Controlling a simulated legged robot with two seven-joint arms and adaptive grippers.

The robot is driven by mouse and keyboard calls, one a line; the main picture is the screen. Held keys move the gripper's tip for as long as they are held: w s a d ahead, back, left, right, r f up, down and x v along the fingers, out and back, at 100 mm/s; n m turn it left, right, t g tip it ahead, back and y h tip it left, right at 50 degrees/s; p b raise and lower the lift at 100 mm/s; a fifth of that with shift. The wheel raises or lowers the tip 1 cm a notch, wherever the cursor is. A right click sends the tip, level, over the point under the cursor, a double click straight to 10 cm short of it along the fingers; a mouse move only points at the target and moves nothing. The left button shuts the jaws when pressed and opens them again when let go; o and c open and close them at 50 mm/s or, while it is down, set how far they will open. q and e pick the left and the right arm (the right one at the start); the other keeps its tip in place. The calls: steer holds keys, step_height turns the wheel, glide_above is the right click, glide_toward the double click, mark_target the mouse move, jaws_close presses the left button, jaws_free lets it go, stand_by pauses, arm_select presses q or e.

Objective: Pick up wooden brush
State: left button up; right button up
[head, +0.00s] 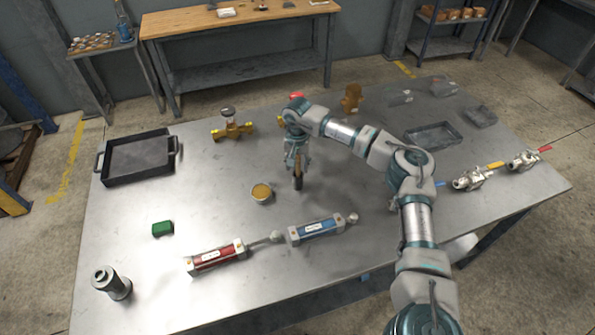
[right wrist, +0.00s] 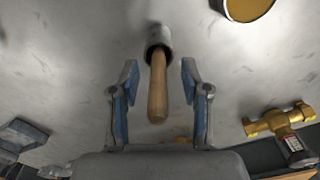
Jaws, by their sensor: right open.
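The wooden brush (right wrist: 158,92) shows in the right wrist view as a tan wooden handle between my right gripper's two fingers. Its far end meets a grey metal collar or cup (right wrist: 158,40); I cannot tell which. My right gripper (right wrist: 160,75) is open, with a gap on both sides of the handle. In the head view my right gripper (head: 297,167) points down over the middle of the table, and a small brown part of the brush (head: 298,184) shows just below it. The bristles are hidden. My left gripper is not in view.
A round yellow-topped tin (head: 261,194) stands left of the gripper. A red cylinder (head: 216,257) and a blue cylinder (head: 317,229) lie in front. A brass valve (head: 231,127) is behind left. A black tray (head: 137,179) is far left. Bare metal tabletop surrounds the gripper.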

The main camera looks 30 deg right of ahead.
step_height(320, 180, down, 2)
steer(key=shift+d+f, duration=0.1)
steer(key=shift+d, duration=0.1)
steer(key=shift+c, duration=0.5)
steer(key=c, duration=0.4)
jaws_close()
